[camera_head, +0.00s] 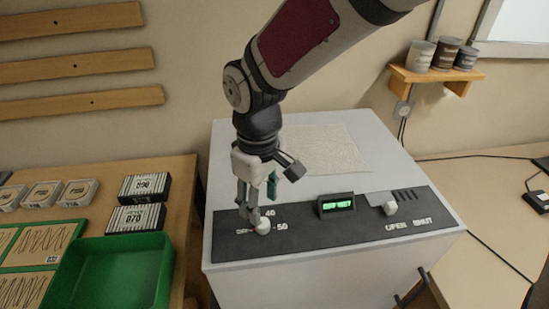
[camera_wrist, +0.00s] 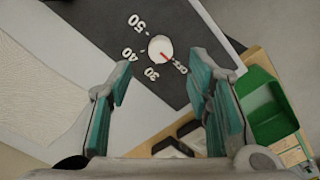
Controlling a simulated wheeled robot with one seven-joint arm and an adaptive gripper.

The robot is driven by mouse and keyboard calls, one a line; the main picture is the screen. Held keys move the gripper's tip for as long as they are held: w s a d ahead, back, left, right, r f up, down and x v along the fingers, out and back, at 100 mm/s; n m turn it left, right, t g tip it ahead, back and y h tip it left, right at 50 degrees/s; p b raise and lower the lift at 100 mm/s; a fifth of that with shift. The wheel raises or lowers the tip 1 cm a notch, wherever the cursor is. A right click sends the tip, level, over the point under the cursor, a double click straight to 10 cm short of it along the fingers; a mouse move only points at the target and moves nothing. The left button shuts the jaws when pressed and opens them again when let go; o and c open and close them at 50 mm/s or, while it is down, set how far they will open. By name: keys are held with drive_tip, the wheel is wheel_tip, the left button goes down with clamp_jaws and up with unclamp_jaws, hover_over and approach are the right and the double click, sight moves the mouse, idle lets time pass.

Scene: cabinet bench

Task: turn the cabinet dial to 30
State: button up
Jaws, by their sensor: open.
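The cabinet dial (camera_head: 263,226) is a round white knob on the dark panel (camera_head: 300,232) along the cabinet's front top edge. In the wrist view the dial (camera_wrist: 159,47) has a red pointer aimed at the OFF label; 30, 40 and 50 are printed around it. My gripper (camera_head: 249,212) points down just above and beside the dial, partly covering the dial's left side and labels in the head view. In the wrist view my gripper (camera_wrist: 160,66) has its teal-padded fingers apart, with the dial beyond the gap between them. Nothing is held.
A green-lit display (camera_head: 337,204) sits mid-panel, its text unclear. A white slider knob (camera_head: 390,208) stands to its right, by OPEN and SHUT labels. A green bin (camera_head: 112,270) and black-and-white boxes (camera_head: 146,188) are on the left bench. The cabinet top is mostly clear.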

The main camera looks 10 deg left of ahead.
sight(263, 225)
drive_tip(key=shift+s+f, duration=0.1)
drive_tip(key=shift+f, duration=3)
clamp_jaws()
